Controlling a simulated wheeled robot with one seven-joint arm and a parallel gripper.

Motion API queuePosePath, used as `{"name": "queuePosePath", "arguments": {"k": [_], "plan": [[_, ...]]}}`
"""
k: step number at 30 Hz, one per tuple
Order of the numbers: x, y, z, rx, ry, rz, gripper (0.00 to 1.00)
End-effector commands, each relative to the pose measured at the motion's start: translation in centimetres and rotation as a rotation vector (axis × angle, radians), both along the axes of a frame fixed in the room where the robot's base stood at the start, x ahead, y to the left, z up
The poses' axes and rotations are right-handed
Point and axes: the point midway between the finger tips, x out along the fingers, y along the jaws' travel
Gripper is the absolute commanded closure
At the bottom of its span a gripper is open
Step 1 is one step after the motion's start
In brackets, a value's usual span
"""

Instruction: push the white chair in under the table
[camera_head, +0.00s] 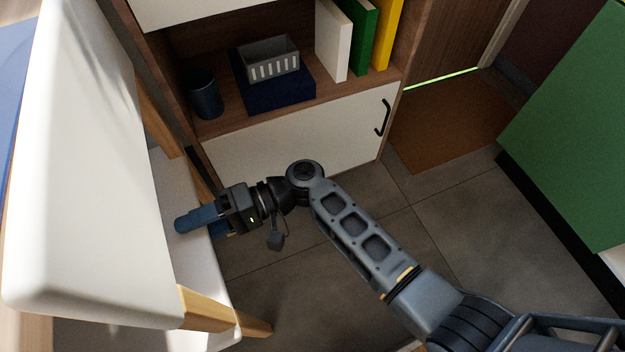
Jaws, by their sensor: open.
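The white chair (85,170) fills the left side of the view. It has a smooth white backrest, a white seat (178,190) and light wooden legs (215,309). My gripper (182,225) reaches in from the right with its dark blue-grey fingers over the seat's near edge, beside the backrest. It is open and holds nothing. I cannot tell whether the fingers touch the chair. The table is not clearly visible; a blue and light wooden surface shows at the far left edge, mostly hidden behind the backrest.
A wooden shelf unit (228,123) with a white door (290,150) stands behind my arm. It holds a dark cup (205,96), a grey basket (268,58) and several books. A brown mat (455,120) and a green cabinet (575,130) are right. Tiled floor (405,235) between is clear.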

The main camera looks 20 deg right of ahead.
Motion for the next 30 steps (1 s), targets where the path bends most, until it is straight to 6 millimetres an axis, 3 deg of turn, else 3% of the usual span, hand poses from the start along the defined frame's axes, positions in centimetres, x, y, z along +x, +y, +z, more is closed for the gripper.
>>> {"name": "queuePosePath", "arguments": {"k": [11,30], "plan": [[0.2,-0.3,0.3,0.003,-0.003,-0.005,0.45],[0.4,-8.6,0.3,0.003,-0.005,-0.007,0.45]]}}
